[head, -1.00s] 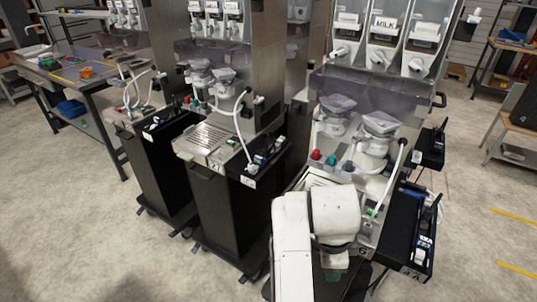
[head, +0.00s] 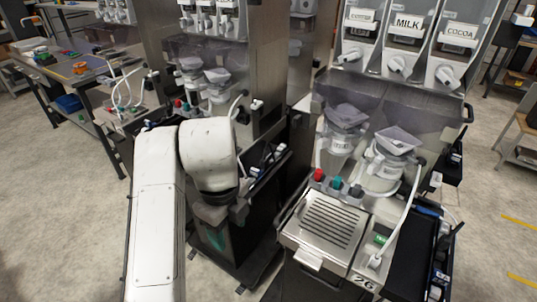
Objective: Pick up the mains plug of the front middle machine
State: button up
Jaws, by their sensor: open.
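The front middle machine (head: 251,62) stands behind my arm, to the left of the nearest machine. Its white cable (head: 236,104) runs down its right side and passes behind my arm. Its mains plug is not visible; my arm covers the part of the ledge where the cable leads. My gripper (head: 215,222) points down in front of this machine's black cabinet, below the arm's wrist. It is open, and I see nothing held in it; its fingers are small and dark here.
The nearest machine (head: 330,220) stands close on the right, with its own white cable and a plug (head: 375,262) on its ledge. A black side tray (head: 408,262) juts out at its right. A workbench (head: 62,82) stands at the far left. The floor at left is clear.

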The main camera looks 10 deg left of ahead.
aim_at(264, 163)
jog(key=i, duration=1.1)
